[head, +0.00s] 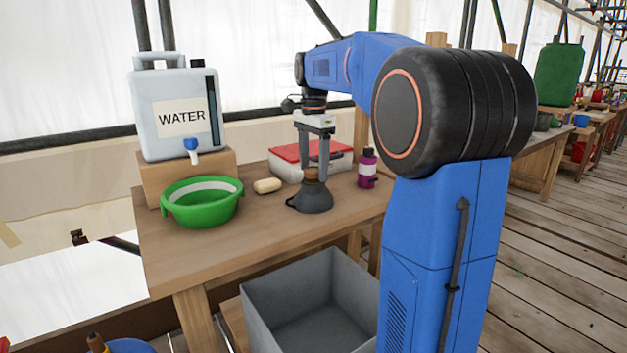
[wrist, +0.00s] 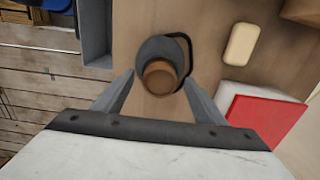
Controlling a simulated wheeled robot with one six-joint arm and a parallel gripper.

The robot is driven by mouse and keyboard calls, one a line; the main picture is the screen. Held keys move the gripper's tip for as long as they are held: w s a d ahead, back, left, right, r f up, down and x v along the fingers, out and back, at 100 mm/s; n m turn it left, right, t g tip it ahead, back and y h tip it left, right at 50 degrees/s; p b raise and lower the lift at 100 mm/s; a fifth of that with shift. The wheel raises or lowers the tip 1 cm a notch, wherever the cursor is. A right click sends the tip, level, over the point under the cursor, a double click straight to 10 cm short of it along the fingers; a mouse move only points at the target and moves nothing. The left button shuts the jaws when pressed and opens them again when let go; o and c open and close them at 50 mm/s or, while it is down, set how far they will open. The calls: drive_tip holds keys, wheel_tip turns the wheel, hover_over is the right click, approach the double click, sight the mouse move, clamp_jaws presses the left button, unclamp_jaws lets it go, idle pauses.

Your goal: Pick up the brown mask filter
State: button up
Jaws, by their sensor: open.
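The brown mask filter (head: 312,173) sits on top of a dark grey mask (head: 312,200) on the wooden table. My gripper (head: 314,170) points down over it, its fingers open at the height of the filter. In the wrist view the round brown filter (wrist: 159,77) shows between the two fingertips, with a gap on each side. The grey mask (wrist: 157,45) is behind it, with its dark strap curving to the right. Part of the filter is hidden by a finger in the head view.
On the table (head: 230,250) are a green basin (head: 200,211), soap (head: 267,186), a white box with a red lid (head: 285,170) and a purple bottle (head: 367,170). A water container (head: 175,105) stands on a wooden block. An open grey bin (head: 310,290) is below the front edge.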

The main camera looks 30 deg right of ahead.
drive_tip(key=shift+c, duration=0.5)
drive_tip(key=c, duration=1)
